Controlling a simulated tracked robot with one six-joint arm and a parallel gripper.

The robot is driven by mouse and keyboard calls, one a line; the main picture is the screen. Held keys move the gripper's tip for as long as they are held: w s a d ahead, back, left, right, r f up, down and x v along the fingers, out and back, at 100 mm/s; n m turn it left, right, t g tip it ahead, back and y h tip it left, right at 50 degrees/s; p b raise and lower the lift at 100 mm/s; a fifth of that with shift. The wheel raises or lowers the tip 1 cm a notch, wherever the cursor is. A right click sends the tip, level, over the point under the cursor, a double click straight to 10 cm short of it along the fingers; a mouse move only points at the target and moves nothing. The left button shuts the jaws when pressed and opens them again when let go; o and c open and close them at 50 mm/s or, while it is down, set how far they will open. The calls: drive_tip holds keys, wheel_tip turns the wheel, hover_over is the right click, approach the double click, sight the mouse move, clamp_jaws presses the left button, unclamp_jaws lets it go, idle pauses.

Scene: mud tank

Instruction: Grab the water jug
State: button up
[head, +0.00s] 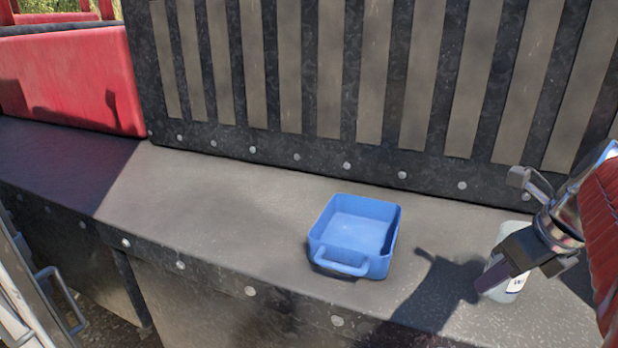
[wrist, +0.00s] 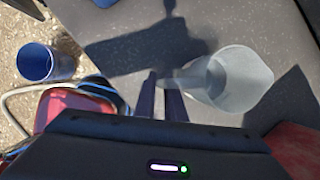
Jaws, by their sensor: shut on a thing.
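The water jug (head: 516,284) is a pale translucent container with a white label, at the right of the head view on the dark ledge. My gripper (head: 497,277) is in front of it and hides part of its side. In the wrist view the jug (wrist: 240,82) is right of the fingers, and its open top shows. Its handle reaches left to my gripper (wrist: 163,80), whose two dark fingers are shut on it. The jug looks roughly upright. I cannot tell whether its base touches the ledge.
A blue tub (head: 361,211) with a front handle stands on the ledge (head: 200,210), left of the jug. A dark slatted wall (head: 345,80) rises behind. A red padded block (head: 75,75) is at the far left. A blue bucket (wrist: 36,62) shows in the wrist view.

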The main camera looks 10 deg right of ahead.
drive_tip(key=shift+r, duration=0.2)
clamp_jaws()
idle(0.3)
drive_tip(key=shift+r, duration=4.8)
drive_tip(key=shift+s, duration=0.15)
